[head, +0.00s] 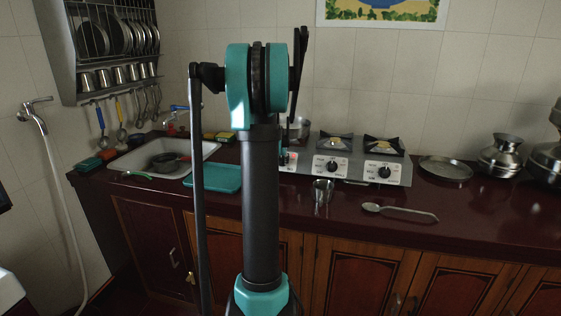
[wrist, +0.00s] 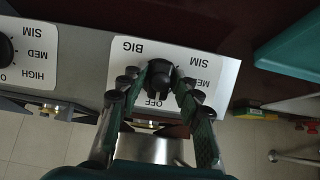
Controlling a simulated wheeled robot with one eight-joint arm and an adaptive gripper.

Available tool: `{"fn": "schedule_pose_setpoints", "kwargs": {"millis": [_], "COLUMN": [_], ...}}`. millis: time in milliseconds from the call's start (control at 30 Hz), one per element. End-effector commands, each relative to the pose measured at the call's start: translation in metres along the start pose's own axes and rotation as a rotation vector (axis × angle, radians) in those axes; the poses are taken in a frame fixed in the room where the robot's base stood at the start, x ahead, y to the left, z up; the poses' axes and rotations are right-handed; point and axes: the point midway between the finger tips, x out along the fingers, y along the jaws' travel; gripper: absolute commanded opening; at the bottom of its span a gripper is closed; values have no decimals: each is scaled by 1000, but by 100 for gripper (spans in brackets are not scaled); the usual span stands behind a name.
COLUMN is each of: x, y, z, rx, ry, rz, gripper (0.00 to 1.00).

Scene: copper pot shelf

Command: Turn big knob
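The big knob (wrist: 160,78) is black and sits on a white label with BIG, SIM, MED and OFF, seen upside down in the wrist view. My gripper (wrist: 156,90) has its two fingers on either side of the knob, with small gaps showing between the fingertips and the knob. The fingers look open, and contact is not clear.
Another stove knob (wrist: 5,48) shows at the left of the wrist view. A teal board (head: 214,177) lies left of the stove. A steel cup (head: 322,191) and a spoon (head: 400,211) are on the counter in front. A pot (head: 297,127) stands on the stove.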

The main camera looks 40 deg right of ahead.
Motion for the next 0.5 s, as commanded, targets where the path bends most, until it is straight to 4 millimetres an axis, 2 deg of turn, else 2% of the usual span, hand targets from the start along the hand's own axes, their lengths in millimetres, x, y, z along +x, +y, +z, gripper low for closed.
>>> {"fn": "schedule_pose_setpoints", "kwargs": {"millis": [367,500], "x": [0,-8], "y": [0,0], "z": [0,0], "rx": [-1,-1], "ry": [0,0], "rz": [0,0], "gripper": [41,41]}}
